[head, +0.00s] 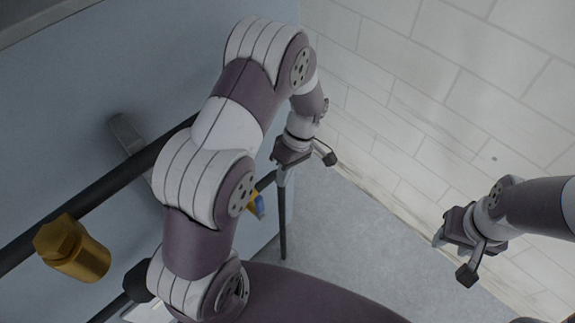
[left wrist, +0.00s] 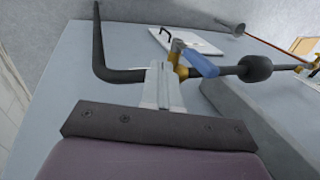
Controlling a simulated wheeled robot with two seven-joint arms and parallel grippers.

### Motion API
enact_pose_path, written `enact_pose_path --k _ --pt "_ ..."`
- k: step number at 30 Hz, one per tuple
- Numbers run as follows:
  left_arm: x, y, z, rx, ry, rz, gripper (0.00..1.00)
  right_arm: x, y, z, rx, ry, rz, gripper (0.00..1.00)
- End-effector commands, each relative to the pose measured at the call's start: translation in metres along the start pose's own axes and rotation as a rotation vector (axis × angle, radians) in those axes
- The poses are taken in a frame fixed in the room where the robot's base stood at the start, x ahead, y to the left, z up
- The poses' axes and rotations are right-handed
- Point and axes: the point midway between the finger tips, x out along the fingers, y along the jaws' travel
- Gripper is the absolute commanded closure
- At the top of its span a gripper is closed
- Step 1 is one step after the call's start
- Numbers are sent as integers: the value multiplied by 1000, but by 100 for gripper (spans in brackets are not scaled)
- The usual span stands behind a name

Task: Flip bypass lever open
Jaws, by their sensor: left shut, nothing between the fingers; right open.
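The blue bypass lever (left wrist: 200,63) sits on a brass valve (left wrist: 177,48) on a dark pipe in the left wrist view. It slants down to the right there. In the head view the lever (head: 259,204) is small and partly hidden behind my left arm. My left gripper (head: 282,183) is shut and empty, pointing down near the valve. In the left wrist view its closed pale fingers (left wrist: 161,88) appear just left of the lever; I cannot tell whether they touch it. My right gripper (head: 443,239) is open, far right, away from the valve.
A dark pipe (left wrist: 120,73) bends upward left of the valve, and a black bulb (left wrist: 257,67) sits right of it. A large brass fitting (head: 76,250) is at the head view's lower left. A tiled wall (head: 420,90) stands behind. Floor between the grippers is clear.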

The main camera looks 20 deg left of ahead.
Motion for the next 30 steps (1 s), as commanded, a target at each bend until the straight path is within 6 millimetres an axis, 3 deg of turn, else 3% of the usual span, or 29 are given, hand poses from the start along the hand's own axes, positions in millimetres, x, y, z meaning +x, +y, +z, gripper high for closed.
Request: enact_pose_path --k 3,12,30 --pt "21 -2 0 -1 -2 -3 100 -11 0 -1 0 0 0 57" --pt "35 -36 0 -2 -1 1 100 -28 0 -3 0 0 0 57" --pt "35 -33 -3 -2 0 31 100 -25 0 -3 0 0 0 57"
